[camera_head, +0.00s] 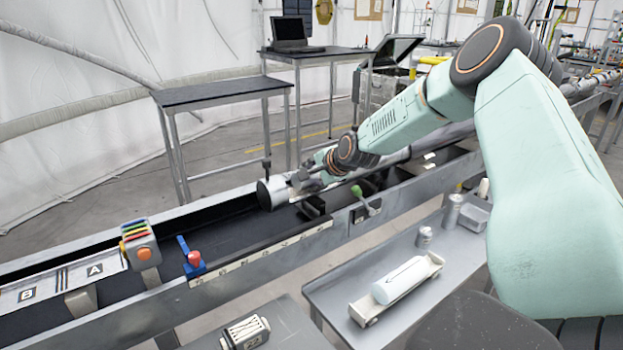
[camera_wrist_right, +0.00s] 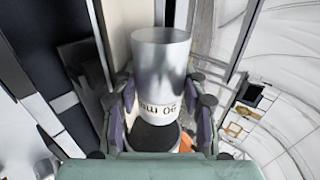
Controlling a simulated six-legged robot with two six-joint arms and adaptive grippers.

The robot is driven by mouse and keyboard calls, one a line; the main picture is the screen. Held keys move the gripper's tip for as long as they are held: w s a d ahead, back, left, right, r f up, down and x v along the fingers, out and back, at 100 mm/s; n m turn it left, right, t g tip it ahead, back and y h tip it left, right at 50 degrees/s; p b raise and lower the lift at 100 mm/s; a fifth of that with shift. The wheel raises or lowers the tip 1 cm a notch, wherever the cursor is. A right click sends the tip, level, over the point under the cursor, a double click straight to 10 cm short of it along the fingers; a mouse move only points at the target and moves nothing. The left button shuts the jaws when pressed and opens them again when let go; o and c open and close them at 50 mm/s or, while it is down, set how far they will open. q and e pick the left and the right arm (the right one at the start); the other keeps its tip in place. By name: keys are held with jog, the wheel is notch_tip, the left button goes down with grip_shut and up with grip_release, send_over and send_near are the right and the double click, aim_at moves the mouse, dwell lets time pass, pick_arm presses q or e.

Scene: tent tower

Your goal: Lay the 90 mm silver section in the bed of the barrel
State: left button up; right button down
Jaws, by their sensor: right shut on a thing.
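My right gripper (camera_head: 303,183) reaches in from the right over the long trough (camera_head: 236,228). It is shut on the silver section (camera_head: 271,194), a shiny cylinder lying about level along the trough. In the wrist view the silver section (camera_wrist_right: 160,68) sits between the two fingers (camera_wrist_right: 160,118), with a "90 mm" label upside down on a pale band. I cannot tell whether the section touches the trough's dark bed or hangs just above it. A long grey tube (camera_head: 405,153) runs along the trough behind the gripper, partly hidden by my arm. My left gripper is out of view.
On the trough are a block with coloured tabs (camera_head: 141,243), a red-topped blue piece (camera_head: 195,262) and a green-handled lever (camera_head: 361,197). A side table (camera_head: 330,292) bears a white cylinder (camera_head: 400,281) in a cradle and small silver cans (camera_head: 453,211).

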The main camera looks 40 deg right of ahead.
jog(key=shift+s+a+f, duration=0.25)
jog(key=shift+s+f, duration=0.15)
jog(key=shift+f, duration=0.35)
jog(key=c, duration=1)
grip_release()
jog(key=o, duration=0.3)
jog(key=shift+w+f, duration=0.15)
jog(key=shift+w, duration=0.05)
jog(key=shift+o, duration=0.2)
jog(key=shift+s+d, duration=0.1)
jog(key=shift+s, duration=0.15)
jog(key=shift+w+r, duration=0.2)
jog(key=shift+w, duration=0.05)
jog(key=shift+d+r, duration=0.1)
jog(key=shift+r, duration=0.1)
jog(key=shift+r, duration=0.15)
